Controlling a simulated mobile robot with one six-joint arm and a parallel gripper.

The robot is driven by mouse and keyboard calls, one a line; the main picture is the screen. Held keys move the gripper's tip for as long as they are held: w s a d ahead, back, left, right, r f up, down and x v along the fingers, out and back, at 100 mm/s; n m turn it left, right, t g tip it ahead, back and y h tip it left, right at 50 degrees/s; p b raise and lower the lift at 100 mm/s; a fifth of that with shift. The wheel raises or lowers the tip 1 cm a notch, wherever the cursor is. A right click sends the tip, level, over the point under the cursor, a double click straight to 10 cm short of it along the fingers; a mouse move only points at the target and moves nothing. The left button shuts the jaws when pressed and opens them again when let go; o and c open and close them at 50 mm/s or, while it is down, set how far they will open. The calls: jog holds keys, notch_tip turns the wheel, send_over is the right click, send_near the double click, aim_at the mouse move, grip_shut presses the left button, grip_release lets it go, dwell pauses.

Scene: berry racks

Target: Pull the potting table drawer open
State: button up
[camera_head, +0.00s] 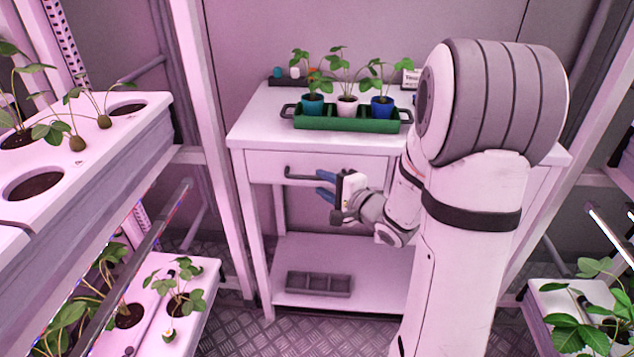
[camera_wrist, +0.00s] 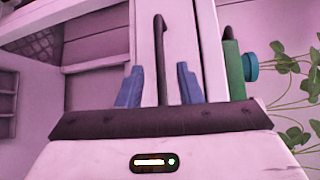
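The white potting table (camera_head: 250,129) stands against the back wall. Its drawer (camera_head: 265,166) looks shut, with its front flush with the table frame. A dark bar handle (camera_head: 300,176) is on the drawer front; its right part is hidden behind my gripper. My gripper (camera_head: 324,186) is open in front of the drawer. In the wrist view, its two blue fingers (camera_wrist: 159,82) stand apart, one on each side of the handle (camera_wrist: 160,50). Neither finger appears to touch the handle. I cannot tell whether the fingertips reach past the bar.
A green tray (camera_head: 345,123) with three potted plants stands on the tabletop. A grey compartment tray (camera_head: 318,284) lies on the lower shelf. A planter rack (camera_head: 90,165) stands at the left, and another plant tray (camera_head: 548,300) at the lower right.

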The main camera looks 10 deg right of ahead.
aim_at(315, 179)
jog(key=shift+b+x, duration=0.3)
jog(key=shift+x, duration=1.85)
jog(key=shift+c, duration=0.3)
grip_shut()
